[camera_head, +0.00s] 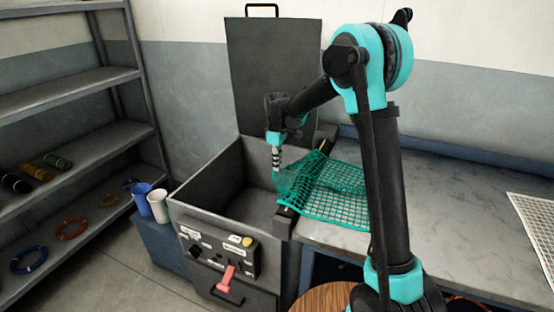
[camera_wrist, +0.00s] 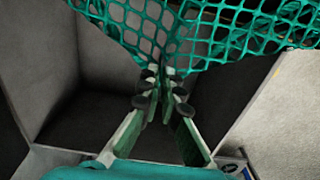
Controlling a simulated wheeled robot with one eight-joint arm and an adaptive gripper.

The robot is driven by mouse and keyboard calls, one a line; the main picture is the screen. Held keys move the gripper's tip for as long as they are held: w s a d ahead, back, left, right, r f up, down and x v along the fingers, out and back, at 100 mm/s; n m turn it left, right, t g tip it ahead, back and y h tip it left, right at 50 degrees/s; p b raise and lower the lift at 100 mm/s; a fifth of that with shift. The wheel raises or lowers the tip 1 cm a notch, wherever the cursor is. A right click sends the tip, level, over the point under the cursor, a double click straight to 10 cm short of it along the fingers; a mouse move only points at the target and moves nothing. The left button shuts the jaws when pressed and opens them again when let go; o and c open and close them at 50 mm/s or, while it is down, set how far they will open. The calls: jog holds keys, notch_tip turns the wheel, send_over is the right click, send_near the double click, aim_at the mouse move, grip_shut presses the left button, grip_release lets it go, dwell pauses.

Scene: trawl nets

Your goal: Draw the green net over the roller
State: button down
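The green net (camera_head: 335,190) lies on the left end of the grey bench, and its left part reaches over the bench edge toward the open grey box. My gripper (camera_head: 276,168) hangs above the box, pointing down, at the net's left edge. In the wrist view my gripper's fingertips (camera_wrist: 161,72) are together where the net (camera_wrist: 135,25) is drawn to a point, so they appear shut on it.
The grey box (camera_head: 215,217) is open, its lid (camera_head: 262,80) raised behind; its front has a control panel (camera_head: 220,248) with a red lever. Blue and white cups (camera_head: 157,205) stand left of it. A shelf (camera_head: 70,78) is further left.

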jog(key=shift+f, duration=2.3)
jog(key=c, duration=1.1)
grip_release()
jog(key=shift+o, duration=0.7)
jog(key=o, duration=0.6)
jog(key=shift+c, duration=0.2)
jog(key=shift+r, duration=2.8)
